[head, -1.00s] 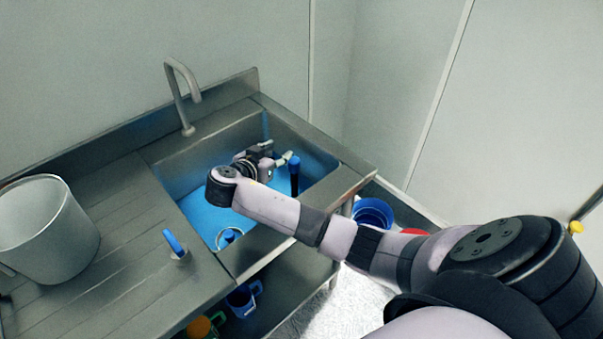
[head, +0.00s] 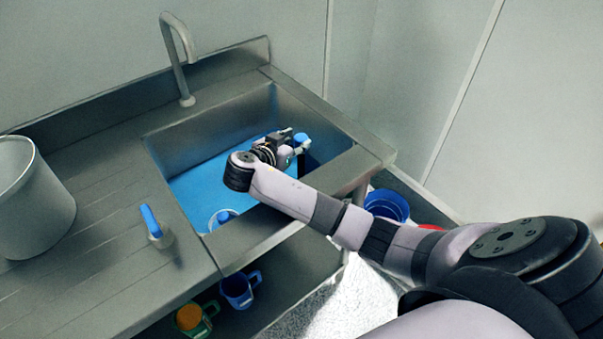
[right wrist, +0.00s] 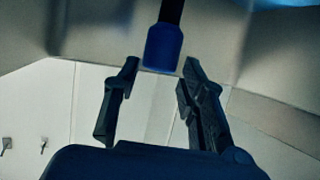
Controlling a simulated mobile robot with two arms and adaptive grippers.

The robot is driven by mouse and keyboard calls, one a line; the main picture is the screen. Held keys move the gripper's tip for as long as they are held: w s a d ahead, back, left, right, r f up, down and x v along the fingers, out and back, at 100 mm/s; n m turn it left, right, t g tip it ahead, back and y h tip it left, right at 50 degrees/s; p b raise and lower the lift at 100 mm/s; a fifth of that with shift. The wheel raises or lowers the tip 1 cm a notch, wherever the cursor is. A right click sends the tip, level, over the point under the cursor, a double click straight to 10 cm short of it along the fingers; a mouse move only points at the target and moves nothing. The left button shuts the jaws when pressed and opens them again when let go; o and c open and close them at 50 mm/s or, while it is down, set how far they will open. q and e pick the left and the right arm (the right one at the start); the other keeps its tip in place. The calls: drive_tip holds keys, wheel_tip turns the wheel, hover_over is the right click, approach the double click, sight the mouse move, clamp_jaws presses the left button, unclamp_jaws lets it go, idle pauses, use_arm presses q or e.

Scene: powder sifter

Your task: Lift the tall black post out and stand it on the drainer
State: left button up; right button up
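The tall post (head: 301,141) stands in the far right part of the sink (head: 190,150), with a blue top and a dark shaft below. My right gripper (head: 301,148) is in the sink close beside its upper part. In the right wrist view the post's blue end (right wrist: 163,48) lies just past and between the tips of my open fingers (right wrist: 159,82); contact does not show. The post's foot is hidden in the head view. The ribbed steel drainer (head: 105,215) is left of the sink. My left gripper is out of view.
A tap (head: 177,60) rises behind the sink. A large grey pot (head: 35,215) and a small blue-handled item (head: 152,222) stand on the drainer. Another blue-topped item (head: 223,217) is in the sink's near corner. Mugs (head: 238,290) sit on the shelf below; a blue bucket (head: 386,205) is at right.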

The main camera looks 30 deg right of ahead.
sight(306, 135)
drive_tip(key=shift+w+d, duration=0.15)
drive_tip(key=shift+d, duration=0.25)
drive_tip(key=p+x, duration=0.1)
drive_tip(key=x, duration=0.4)
drive_tip(key=shift+w+d+f, duration=0.1)
drive_tip(key=shift+d+f, duration=0.05)
drive_tip(key=shift+d, duration=0.1)
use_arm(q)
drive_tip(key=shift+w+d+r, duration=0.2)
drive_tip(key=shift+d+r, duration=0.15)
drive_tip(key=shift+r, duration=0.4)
use_arm(e)
drive_tip(key=shift+w+d+f, duration=0.15)
drive_tip(key=shift+d+f, duration=0.05)
drive_tip(key=shift+d, duration=0.1)
drive_tip(key=shift+c, duration=1.4)
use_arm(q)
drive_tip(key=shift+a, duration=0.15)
use_arm(e)
clamp_jaws()
